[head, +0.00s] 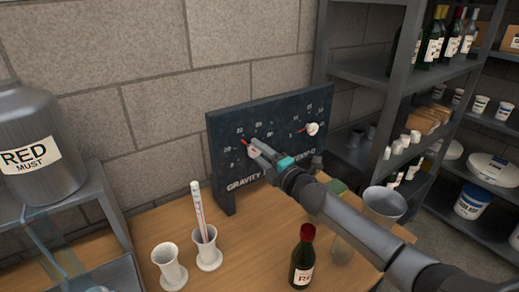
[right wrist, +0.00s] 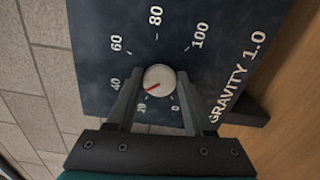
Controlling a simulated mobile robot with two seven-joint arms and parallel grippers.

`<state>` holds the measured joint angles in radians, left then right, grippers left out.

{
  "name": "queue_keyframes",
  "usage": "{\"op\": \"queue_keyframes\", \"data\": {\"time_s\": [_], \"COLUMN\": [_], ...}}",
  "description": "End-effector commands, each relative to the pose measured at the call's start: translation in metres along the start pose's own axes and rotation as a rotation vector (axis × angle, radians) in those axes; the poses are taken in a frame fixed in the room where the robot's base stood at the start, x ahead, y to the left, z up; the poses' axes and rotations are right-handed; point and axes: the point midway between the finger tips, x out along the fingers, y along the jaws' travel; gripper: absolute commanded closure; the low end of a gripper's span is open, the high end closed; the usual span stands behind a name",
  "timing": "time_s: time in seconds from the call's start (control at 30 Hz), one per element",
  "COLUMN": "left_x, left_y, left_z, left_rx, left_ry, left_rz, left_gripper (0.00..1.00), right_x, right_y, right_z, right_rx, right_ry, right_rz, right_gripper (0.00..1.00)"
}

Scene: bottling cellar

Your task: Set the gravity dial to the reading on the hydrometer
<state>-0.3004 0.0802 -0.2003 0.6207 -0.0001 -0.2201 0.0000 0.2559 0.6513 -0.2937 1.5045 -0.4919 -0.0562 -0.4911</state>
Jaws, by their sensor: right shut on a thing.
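The dark gravity dial board (head: 222,125) stands upright at the back of the wooden table. Its pale gravity knob (head: 254,151) has a red pointer; the right wrist view shows this knob (right wrist: 160,75) with the pointer aimed between 20 and 40. My right gripper (right wrist: 158,84) is shut on the knob, one finger on each side; its fingers also show in the head view (head: 258,150). The hydrometer (head: 197,205) leans in a white jar (head: 208,257) in front of the board; its reading is too small to make out. My left gripper is not in view.
A second knob (head: 312,129) sits on the board's right side. An empty white jar (head: 169,270), a dark bottle (head: 303,262) and a grey bucket (head: 384,205) are nearby. A metal can marked RED MUST (head: 45,135) stands left; loaded shelves (head: 365,72) stand right.

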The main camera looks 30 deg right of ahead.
Motion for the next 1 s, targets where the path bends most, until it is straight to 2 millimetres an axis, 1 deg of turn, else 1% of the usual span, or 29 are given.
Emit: {"op": "queue_keyframes", "data": {"time_s": [0.03, 0.2, 0.4, 0.6, 1.0], "left_x": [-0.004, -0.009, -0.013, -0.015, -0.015], "left_y": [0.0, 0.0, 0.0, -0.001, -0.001], "left_z": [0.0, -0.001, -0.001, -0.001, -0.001], "left_rx": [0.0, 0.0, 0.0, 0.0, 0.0], "left_ry": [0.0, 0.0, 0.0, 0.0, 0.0], "left_rz": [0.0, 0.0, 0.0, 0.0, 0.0], "left_gripper": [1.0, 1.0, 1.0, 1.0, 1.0], "right_x": [0.0, 0.0, 0.0, 0.0, 0.0], "right_y": [0.001, 0.0, -0.001, -0.001, -0.002], "right_z": [0.0, 0.0, 0.0, 0.0, 0.0], "right_rx": [0.039, 0.147, 0.23, 0.268, 0.275], "right_ry": [-0.001, -0.001, -0.001, -0.001, -0.001], "right_rz": [0.0, -0.001, -0.001, -0.001, -0.001], "right_gripper": [1.0, 1.0, 1.0, 1.0, 1.0]}}
